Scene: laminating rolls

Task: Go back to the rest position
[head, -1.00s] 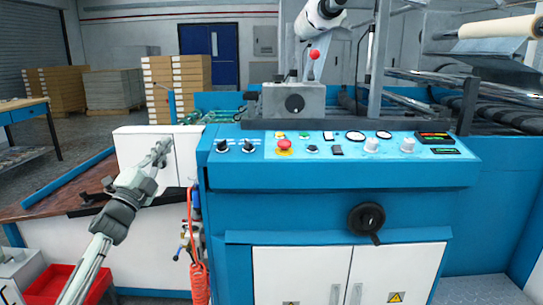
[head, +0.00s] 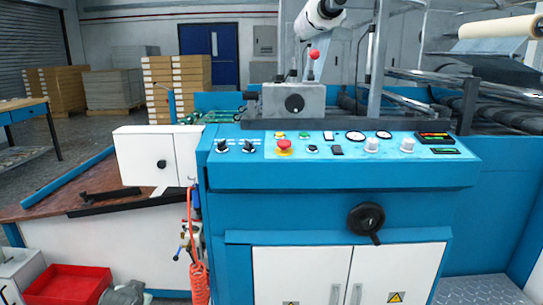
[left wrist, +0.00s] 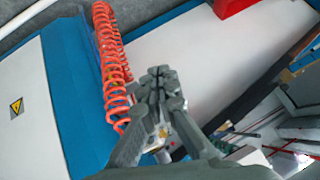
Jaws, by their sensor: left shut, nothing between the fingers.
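My left gripper (left wrist: 161,76) is shut and empty in the left wrist view, with its fingertips together in front of the machine's lower front. In the head view only a small grey part of my left arm shows at the bottom edge, beside the red tray (head: 68,286). The blue and white laminating machine (head: 330,225) stands ahead, with its control panel (head: 345,146) clear of my arm. My right gripper is in neither view.
A coiled orange hose (head: 198,283) hangs on the machine's front; in the left wrist view the hose (left wrist: 110,60) is close beside the gripper. A black handwheel (head: 366,219) sticks out of the front. A small white box (head: 142,157) stands left of the panel.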

